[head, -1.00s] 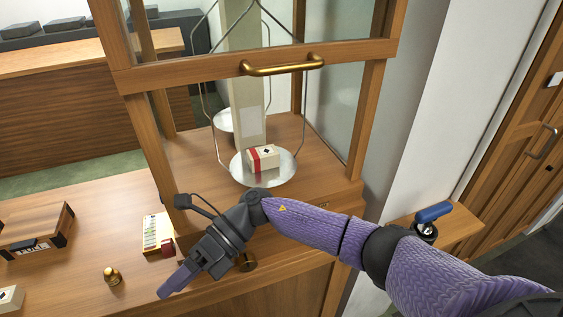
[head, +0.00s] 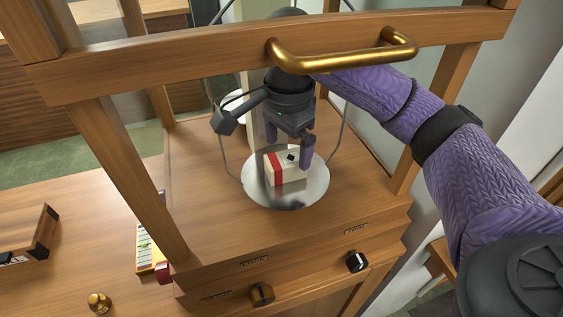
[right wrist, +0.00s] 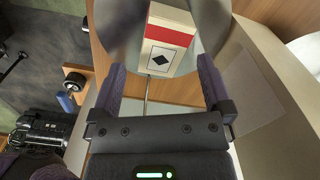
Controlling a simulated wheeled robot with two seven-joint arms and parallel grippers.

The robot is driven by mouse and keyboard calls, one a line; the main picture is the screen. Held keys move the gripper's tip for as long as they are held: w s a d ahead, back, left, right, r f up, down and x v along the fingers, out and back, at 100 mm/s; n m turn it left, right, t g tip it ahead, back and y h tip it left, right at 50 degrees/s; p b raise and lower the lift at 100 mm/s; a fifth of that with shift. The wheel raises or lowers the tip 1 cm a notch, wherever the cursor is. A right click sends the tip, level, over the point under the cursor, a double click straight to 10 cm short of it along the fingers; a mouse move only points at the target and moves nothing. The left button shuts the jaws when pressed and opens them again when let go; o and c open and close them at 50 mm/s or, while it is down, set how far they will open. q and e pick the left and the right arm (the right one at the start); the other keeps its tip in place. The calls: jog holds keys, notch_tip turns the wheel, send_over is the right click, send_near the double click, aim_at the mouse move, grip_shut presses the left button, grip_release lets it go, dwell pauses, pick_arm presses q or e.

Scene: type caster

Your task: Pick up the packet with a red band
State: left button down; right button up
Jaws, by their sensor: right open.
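The packet with a red band (head: 276,170) is a cream box with a black diamond on its end. It lies on the round metal pan (head: 258,191) of the balance, inside the wooden case. My right gripper (head: 289,155) points down just above and behind the packet, its fingers apart. In the right wrist view, the packet (right wrist: 168,57) shows between the two open fingers, beyond their tips. Whether the fingers touch it I cannot tell. My left gripper is not in view.
The case's raised sash with a brass handle (head: 345,52) crosses above my right arm. Wooden posts flank the opening. Thin hanger wires run beside the pan.

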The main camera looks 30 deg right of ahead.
aim_at(286, 159)
notch_tip(286, 159, down, 4)
jog(key=shift+w+f, duration=0.15)
jog(key=shift+f, duration=0.1)
grip_shut()
jog(key=shift+r, duration=0.15)
